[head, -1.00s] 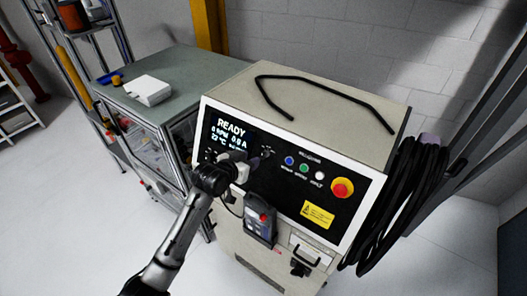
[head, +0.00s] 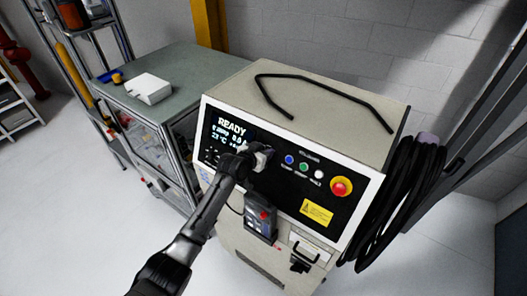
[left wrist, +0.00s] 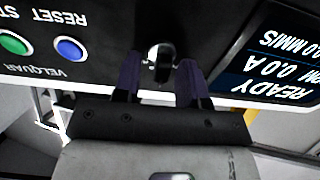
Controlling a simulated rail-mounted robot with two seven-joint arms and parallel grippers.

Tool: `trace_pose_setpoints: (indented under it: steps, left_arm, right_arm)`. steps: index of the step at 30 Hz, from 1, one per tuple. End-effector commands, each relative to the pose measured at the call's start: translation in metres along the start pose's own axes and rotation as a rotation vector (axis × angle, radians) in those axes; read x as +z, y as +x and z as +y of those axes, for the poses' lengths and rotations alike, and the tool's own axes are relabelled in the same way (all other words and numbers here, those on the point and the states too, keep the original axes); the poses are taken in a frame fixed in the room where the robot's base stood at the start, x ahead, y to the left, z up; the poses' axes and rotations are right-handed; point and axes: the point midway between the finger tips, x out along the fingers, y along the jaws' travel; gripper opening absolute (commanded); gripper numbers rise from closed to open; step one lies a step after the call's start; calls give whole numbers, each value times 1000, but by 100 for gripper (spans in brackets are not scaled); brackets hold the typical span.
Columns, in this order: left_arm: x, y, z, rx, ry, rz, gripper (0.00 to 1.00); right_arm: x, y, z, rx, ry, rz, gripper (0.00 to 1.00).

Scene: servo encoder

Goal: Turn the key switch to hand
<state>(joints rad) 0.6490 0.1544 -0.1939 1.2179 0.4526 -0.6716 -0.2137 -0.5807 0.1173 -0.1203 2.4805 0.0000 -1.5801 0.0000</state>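The key switch (left wrist: 160,58) shows in the left wrist view as a small metal key on the black panel. The cream control cabinet (head: 260,90) carries the panel. My right gripper is in neither view.
Right of the key in the head view are a blue button (head: 289,160), a green button (head: 303,167), a white button (head: 318,174) and a red emergency stop (head: 341,187). A lit READY display (head: 230,127) is to its left. A pendant (head: 260,220) hangs below.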

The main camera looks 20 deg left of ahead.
Motion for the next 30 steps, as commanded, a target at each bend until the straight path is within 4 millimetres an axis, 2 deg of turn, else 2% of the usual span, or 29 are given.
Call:
trace_pose_setpoints:
  steps: [5,16,23,30]
  left_arm:
    - [0,0,0,0,0,0,38]
    - [0,0,0,0,0,0,4]
    - [1,0,0,1,34,0,4]
    - [1,1,1,8,179,0,4]
  right_arm:
    - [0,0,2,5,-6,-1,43]
    - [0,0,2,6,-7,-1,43]
    - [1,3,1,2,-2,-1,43]
    - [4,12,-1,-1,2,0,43]
